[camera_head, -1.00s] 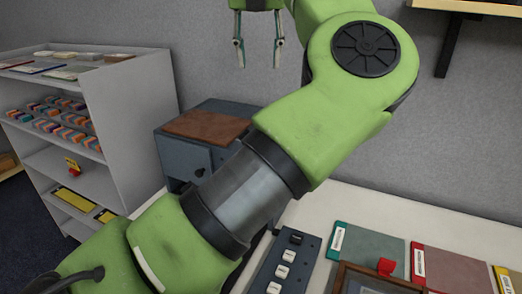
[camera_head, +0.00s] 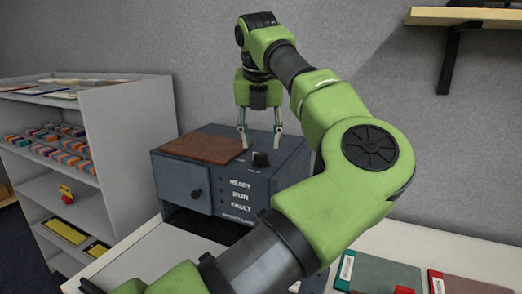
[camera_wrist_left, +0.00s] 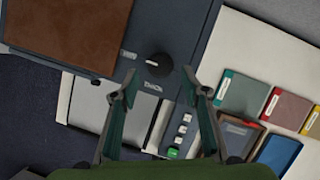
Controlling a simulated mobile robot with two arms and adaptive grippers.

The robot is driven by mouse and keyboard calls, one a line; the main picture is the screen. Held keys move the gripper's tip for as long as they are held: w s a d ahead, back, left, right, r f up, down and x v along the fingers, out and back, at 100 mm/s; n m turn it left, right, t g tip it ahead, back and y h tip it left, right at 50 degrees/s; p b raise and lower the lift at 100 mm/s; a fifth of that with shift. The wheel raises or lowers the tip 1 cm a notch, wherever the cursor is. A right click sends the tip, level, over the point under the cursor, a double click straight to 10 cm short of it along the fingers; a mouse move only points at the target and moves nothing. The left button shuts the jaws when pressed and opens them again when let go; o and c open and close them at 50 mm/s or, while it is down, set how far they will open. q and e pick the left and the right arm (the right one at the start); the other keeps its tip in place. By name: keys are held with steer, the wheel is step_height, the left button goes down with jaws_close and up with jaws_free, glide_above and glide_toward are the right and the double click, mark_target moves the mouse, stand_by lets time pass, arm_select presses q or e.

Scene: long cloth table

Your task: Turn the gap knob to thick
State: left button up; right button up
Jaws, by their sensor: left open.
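The gap knob (camera_head: 261,159) is a small black knob on top of the blue-grey machine (camera_head: 180,184), right of its brown panel. In the left wrist view the knob (camera_wrist_left: 159,66) is round and dark, with small white labels near it that are too small to read surely. My left gripper (camera_head: 261,143) points down, just above the knob, its two fingers apart on either side of it in the head view. In the wrist view the open fingers (camera_wrist_left: 161,84) are empty, with the knob between and slightly beyond the tips. My right gripper is not in view.
The machine front has a small door and READY, RUN and FAULT labels. A grey shelf (camera_head: 130,130) stands at the left. Coloured folders (camera_head: 385,272) lie on the table at the right, and a button strip (camera_wrist_left: 180,134) is near the machine. A wall shelf (camera_head: 470,16) is upper right.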

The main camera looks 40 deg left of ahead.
mark_target(261, 154)
arm_select(q)
steer(key=shift+x, duration=2.25)
steer(key=shift+s, duration=0.1)
steer(key=c, duration=1.1)
